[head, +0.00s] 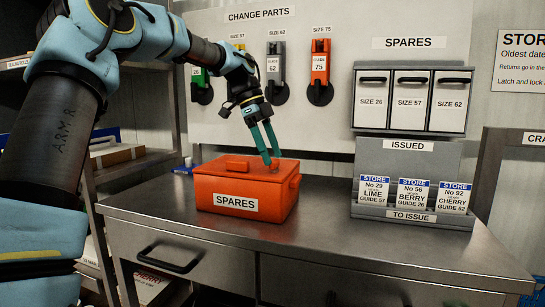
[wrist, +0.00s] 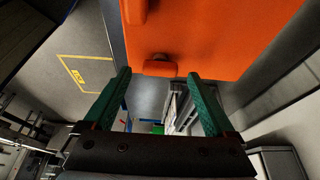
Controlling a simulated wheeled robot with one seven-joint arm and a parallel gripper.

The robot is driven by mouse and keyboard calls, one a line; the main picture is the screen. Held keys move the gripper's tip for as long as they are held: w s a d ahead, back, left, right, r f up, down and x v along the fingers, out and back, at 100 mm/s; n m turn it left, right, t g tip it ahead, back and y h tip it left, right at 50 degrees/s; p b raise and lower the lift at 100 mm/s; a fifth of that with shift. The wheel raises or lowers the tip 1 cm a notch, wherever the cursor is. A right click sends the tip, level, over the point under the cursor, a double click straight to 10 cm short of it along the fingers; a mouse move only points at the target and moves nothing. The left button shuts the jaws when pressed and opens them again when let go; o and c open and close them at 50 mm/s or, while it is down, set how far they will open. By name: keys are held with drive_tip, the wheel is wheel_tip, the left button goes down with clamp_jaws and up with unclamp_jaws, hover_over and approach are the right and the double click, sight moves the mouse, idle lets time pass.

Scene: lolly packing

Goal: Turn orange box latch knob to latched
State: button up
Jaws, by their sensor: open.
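The orange box (head: 245,188) with a SPARES label stands on the metal counter, its lid (head: 222,171) down. My gripper (head: 271,158) reaches down over the right part of the lid, with its green fingers apart. In the wrist view my open gripper (wrist: 159,74) has a small orange knob-like piece (wrist: 158,67) between its fingertips, at the edge of the orange box (wrist: 215,40). A gap shows on each side of the piece, so neither finger seems to touch it. In the head view the fingers largely hide that spot, and I cannot tell which way the knob is turned.
A grey rack (head: 410,155) with SIZE bins and store cards stands at the right of the counter (head: 330,225). Coloured change parts (head: 319,62) hang on the back panel behind my gripper. The counter between box and rack is clear.

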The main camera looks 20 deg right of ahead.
drive_tip(key=shift+s+d+f, duration=0.15)
drive_tip(key=shift+s+f, duration=0.05)
drive_tip(key=shift+f, duration=0.45)
drive_tip(key=c, duration=1.4)
